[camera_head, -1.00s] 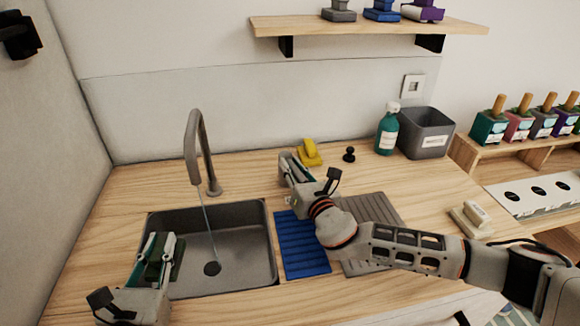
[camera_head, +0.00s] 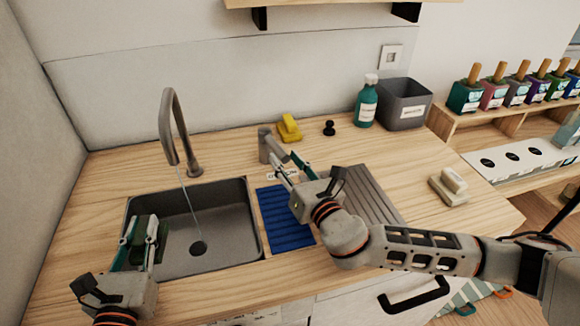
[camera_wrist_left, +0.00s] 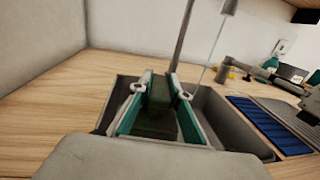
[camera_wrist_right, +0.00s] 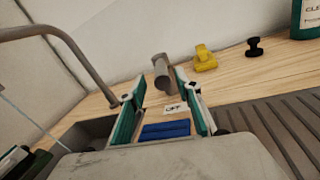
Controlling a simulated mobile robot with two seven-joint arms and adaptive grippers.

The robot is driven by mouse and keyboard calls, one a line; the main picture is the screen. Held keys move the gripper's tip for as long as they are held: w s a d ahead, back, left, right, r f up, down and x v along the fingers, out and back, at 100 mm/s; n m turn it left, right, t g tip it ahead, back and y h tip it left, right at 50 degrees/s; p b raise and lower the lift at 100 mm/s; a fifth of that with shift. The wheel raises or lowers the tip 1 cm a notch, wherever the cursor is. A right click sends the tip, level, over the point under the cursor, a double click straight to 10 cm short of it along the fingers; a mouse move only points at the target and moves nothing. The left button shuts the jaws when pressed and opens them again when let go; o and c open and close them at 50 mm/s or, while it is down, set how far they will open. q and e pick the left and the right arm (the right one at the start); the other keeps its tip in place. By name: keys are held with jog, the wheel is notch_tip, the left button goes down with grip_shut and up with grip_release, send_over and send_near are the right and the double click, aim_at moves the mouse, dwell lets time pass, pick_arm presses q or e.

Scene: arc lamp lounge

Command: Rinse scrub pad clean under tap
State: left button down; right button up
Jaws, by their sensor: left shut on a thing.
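My left gripper (camera_head: 143,232) is shut on the dark green scrub pad (camera_wrist_left: 158,95) and holds it over the left side of the grey sink (camera_head: 230,245). The grey tap (camera_head: 170,130) runs a thin stream of water (camera_head: 187,205) into the sink, to the right of the pad; the two look apart. My right gripper (camera_wrist_right: 162,105) is open and empty. Its fingers point at a grey cylindrical handle (camera_head: 266,146), which shows beyond and between them in the right wrist view (camera_wrist_right: 161,74). A label reading OFF (camera_wrist_right: 175,108) lies in front of the handle.
A blue ribbed mat (camera_head: 282,225) and a grey ribbed drainer (camera_head: 372,195) lie right of the sink. Behind stand a yellow object (camera_head: 289,128), a black knob (camera_head: 329,128), a teal bottle (camera_head: 366,103) and a grey bin (camera_head: 403,105). A pale block (camera_head: 452,183) sits at right.

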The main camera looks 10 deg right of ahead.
jog(key=shift+v, duration=1.3)
jog(key=shift+s, duration=0.1)
